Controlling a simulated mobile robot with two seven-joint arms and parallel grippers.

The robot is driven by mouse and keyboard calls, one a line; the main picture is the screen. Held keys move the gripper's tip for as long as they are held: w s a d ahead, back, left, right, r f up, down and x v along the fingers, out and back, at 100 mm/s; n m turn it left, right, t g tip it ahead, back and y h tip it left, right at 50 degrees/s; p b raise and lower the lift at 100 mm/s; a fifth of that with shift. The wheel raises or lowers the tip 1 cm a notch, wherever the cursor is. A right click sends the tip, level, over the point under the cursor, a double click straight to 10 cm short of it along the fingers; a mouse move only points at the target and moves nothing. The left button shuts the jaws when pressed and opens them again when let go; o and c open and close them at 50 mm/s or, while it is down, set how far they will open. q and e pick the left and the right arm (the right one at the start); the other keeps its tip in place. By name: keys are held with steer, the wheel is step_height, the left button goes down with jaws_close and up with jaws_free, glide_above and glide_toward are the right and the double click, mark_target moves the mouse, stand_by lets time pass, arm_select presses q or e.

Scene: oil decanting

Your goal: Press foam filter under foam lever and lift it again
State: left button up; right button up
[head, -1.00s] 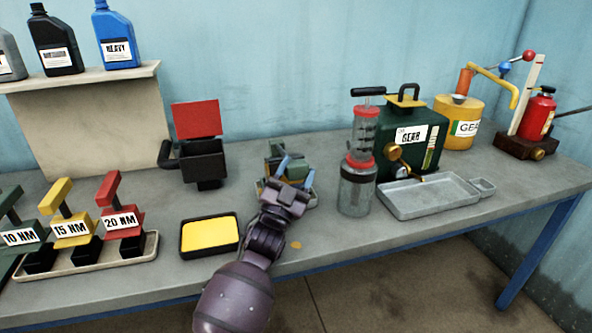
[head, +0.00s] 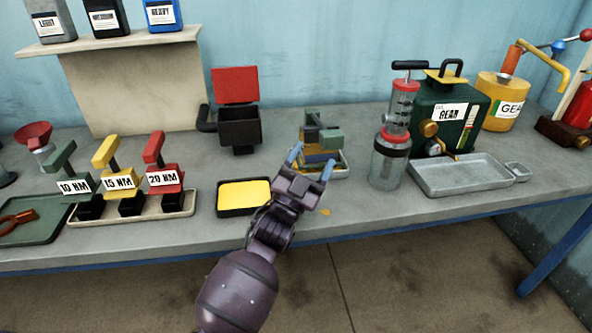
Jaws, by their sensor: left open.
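A small press with a green lever (head: 319,136) stands in a light tray (head: 343,172) near the middle of the table; it looks like the foam lever. Yellow and blue parts show under the lever, partly hidden by my gripper; I cannot tell for sure which of them is the foam filter. My left gripper (head: 311,164) is open, its two blue fingertips apart, just in front of the press. Nothing shows held between the fingers. My right gripper is not in view.
A yellow pad in a black tray (head: 243,195) lies left of my gripper. Left of it stand torque handles (head: 163,170). A clear pump jar (head: 388,165) and a grey tray (head: 460,176) stand right. A black box with red flap (head: 238,125) is behind.

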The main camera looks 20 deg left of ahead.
arm_select(q)
steer(key=s, duration=0.3)
steer(key=s+a, duration=0.1)
steer(key=s, duration=0.1)
steer(key=shift+s+p, duration=0.1)
steer(key=shift+p, duration=0.2)
